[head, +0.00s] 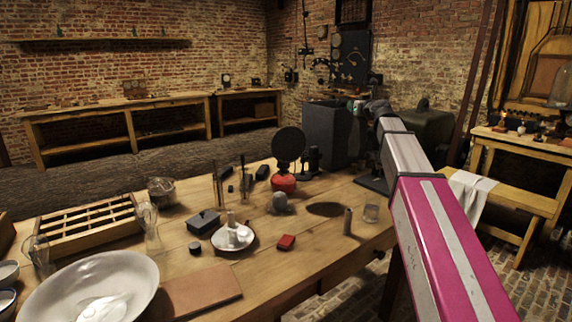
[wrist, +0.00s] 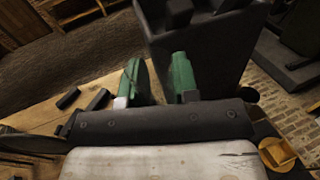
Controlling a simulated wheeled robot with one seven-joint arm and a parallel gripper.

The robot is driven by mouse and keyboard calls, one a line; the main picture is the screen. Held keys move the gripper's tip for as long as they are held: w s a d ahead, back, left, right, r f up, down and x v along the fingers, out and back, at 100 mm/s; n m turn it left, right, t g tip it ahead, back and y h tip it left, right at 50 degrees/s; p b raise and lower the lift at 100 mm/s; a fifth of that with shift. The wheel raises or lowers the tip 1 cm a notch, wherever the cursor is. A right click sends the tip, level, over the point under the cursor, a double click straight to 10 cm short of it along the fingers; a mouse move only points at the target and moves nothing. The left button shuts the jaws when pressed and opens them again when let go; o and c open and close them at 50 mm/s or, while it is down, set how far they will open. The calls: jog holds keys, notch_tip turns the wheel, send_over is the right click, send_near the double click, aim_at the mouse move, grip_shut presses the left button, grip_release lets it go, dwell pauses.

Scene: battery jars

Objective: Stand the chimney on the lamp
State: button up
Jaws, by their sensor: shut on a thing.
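The lamp (head: 283,183) stands on the table with a red base and a round dark reflector behind it. No glass shows on top of it. My gripper (head: 357,105) is up at the back right of the lamp, well apart from it, in front of a dark grey box. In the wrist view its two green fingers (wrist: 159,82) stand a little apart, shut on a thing. I take this to be the clear glass chimney, but its outline can hardly be made out. Its lower end is hidden from me.
A waisted clear glass (head: 151,228) stands beside a wooden rack (head: 85,232). A white dish (head: 234,238), a red block (head: 286,242), a grey cylinder (head: 348,221) and a small glass (head: 371,212) are on the table (head: 300,275). The dark grey box (head: 332,130) rises behind the table.

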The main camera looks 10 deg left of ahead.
jog(key=s+a+r+n+g+y, duration=0.2)
jog(key=s+a+r+g, duration=0.15)
jog(key=a, duration=0.65)
jog(key=s+a+r+n+g+y, duration=0.25)
jog(key=s+a, duration=0.25)
jog(key=a, duration=0.4)
jog(key=s+a+r+n+g+y, duration=0.2)
jog(key=s+a+n+y, duration=0.15)
jog(key=a, duration=0.65)
notch_tip(320, 180, down, 10)
jog(key=shift+d+r+m+h, duration=0.2)
jog(key=shift+r+m+h, duration=0.05)
jog(key=shift+m+h, duration=0.05)
jog(key=shift+f, duration=0.1)
jog(key=o, duration=0.9)
jog(key=shift+o, duration=0.2)
jog(key=v, duration=1.2)
